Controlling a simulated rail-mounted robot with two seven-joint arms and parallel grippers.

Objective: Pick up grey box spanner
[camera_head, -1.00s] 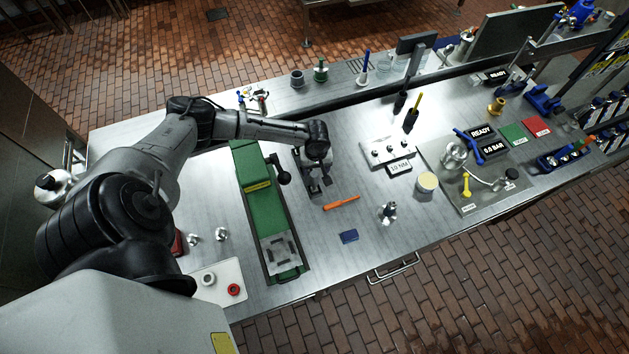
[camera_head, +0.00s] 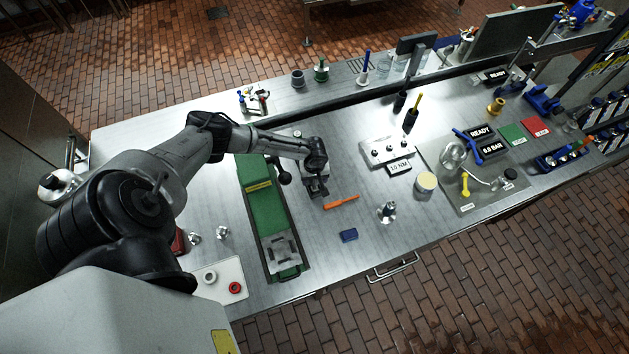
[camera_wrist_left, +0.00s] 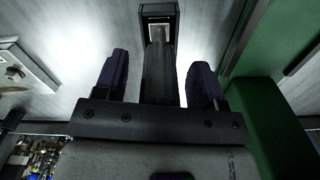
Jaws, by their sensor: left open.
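The grey box spanner (camera_wrist_left: 159,75) shows in the left wrist view as a dark grey shaft with a square, open socket end at the top of the picture. My left gripper (camera_wrist_left: 158,78) is open, with one dark finger on each side of the shaft and a gap on both sides. In the head view my left gripper (camera_head: 316,189) is low over the bench, just right of the green vise. There the gripper and wrist hide most of the spanner. My right gripper is not in view.
The green vise (camera_head: 265,200) stands close to the left of my gripper, its black handle near my wrist. An orange tool (camera_head: 341,202) lies just right of the gripper, and a blue block (camera_head: 349,236) lies nearer the front. Clear bench lies between the gripper and the torque plate (camera_head: 385,152).

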